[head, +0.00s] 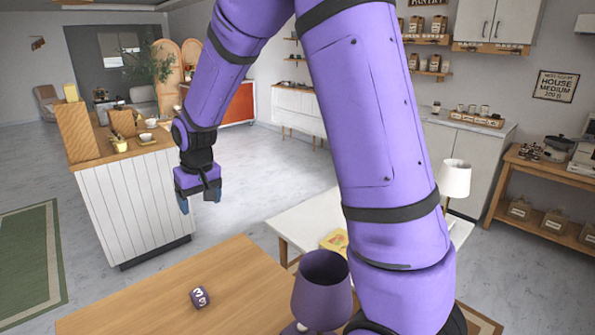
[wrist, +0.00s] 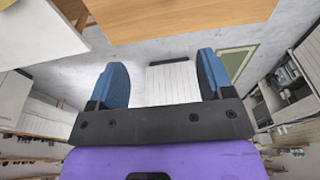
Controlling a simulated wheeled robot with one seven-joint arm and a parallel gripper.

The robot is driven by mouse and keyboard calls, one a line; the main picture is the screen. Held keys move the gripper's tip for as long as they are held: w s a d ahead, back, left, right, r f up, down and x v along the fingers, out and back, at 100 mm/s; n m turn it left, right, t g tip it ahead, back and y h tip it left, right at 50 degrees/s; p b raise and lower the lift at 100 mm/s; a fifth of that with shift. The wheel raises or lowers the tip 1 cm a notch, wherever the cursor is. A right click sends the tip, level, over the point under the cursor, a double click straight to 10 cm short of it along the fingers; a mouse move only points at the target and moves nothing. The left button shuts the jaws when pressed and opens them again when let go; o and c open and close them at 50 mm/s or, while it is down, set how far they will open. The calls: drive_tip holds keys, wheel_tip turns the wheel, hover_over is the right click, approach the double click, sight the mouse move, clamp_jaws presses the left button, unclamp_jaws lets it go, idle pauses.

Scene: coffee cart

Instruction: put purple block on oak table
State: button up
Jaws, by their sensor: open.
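A small purple block (head: 200,298) with white numerals on its faces rests on a light wooden table (head: 245,265) at the bottom of the head view. I cannot tell from the frames whether this table is the oak one. My gripper (head: 199,200) hangs in the air beyond the table's far edge, well apart from the block, with its blue fingers pointing down. In the wrist view my gripper (wrist: 162,80) is open with nothing between the fingers. The wooden table's edge (wrist: 180,20) shows at the top there; the block is not in that view.
A white table (head: 300,222) with a white lamp (head: 455,180) lies beyond. A white panelled counter (head: 130,210) with a wooden top stands at the left. Clear floor lies between counter and white table.

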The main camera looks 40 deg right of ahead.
drive_tip(key=s+d+r+t, duration=0.1)
drive_tip(key=s+r, duration=0.4)
drive_tip(key=s, duration=0.5)
drive_tip(key=s+d+r+t, duration=0.1)
drive_tip(key=s+r, duration=0.5)
drive_tip(key=s, duration=0.4)
drive_tip(key=s+d+r+t, duration=0.1)
drive_tip(key=s+r, duration=0.4)
drive_tip(key=s, duration=0.5)
drive_tip(key=shift+s+d+r, duration=0.25)
drive_tip(key=shift+d+r, duration=0.05)
drive_tip(key=shift+d, duration=0.15)
